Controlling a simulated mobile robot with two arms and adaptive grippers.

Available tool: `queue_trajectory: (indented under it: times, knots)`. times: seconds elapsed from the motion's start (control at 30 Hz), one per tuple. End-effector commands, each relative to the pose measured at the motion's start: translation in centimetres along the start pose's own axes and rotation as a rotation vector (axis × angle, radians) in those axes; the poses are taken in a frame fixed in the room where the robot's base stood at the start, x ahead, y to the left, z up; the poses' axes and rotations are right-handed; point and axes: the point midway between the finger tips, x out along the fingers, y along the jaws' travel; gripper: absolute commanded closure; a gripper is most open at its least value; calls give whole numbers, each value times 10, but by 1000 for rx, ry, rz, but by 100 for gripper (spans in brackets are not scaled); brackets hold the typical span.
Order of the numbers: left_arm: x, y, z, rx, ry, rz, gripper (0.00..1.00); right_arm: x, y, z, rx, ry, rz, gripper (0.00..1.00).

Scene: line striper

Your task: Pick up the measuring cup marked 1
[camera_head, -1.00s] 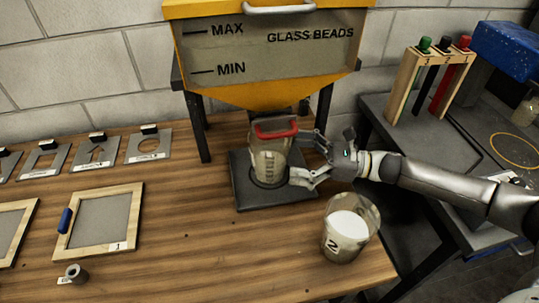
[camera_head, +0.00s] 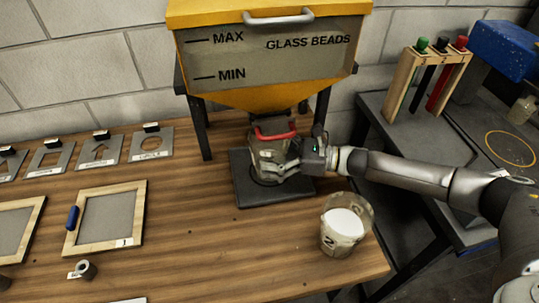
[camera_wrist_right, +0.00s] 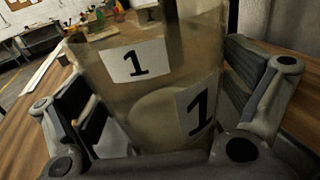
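The clear measuring cup marked 1 (camera_head: 260,152) stands upright on a black plate (camera_head: 248,198) under the hopper outlet. Its two white labels with a 1 show in the right wrist view, where the cup (camera_wrist_right: 165,85) fills the middle. My right gripper (camera_head: 272,168) reaches in from the right, around the cup's body. In the right wrist view its fingers (camera_wrist_right: 160,100) stand on both sides of the cup, apart, with narrow gaps still appearing beside the wall; firm contact is not clear. My left gripper is not in view.
The yellow glass beads hopper (camera_head: 262,95) stands over the plate, with a red handle (camera_head: 274,133) close above the cup. A cup marked 2 (camera_head: 341,236) with white contents stands at front right. Stencils (camera_head: 150,146) and a wooden frame (camera_head: 107,218) lie at left.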

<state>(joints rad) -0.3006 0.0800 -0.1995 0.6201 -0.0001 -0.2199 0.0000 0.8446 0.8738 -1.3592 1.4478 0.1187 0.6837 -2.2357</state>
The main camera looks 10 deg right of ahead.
Motion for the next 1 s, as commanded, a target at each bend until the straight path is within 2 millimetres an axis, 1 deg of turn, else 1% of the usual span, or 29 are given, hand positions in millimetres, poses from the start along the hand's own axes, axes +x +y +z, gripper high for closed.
queue_trajectory:
  times: [0.03, 0.07, 0.37, 0.4, 0.6, 0.77, 0.87, 1.0]
  knots:
    - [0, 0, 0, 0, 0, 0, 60, 0, 0, 0, 0, 0, 0, 15]
    - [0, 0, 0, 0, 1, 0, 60, 0, 0, 0, 0, 0, 0, 19]
    - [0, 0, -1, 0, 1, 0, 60, 0, 0, 2, 0, -3, 1, 58]
    - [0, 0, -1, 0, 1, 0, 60, 0, 0, 2, 0, -3, 1, 59]
    - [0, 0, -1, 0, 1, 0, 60, 0, 0, 2, 0, -3, 1, 59]
    - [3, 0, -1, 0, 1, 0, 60, 0, 0, 9, -2, -5, 3, 59]
    - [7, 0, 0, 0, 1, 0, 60, 0, 0, 18, -4, -5, 2, 59]
    - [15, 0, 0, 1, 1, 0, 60, 0, 0, 38, -6, -6, 3, 59]
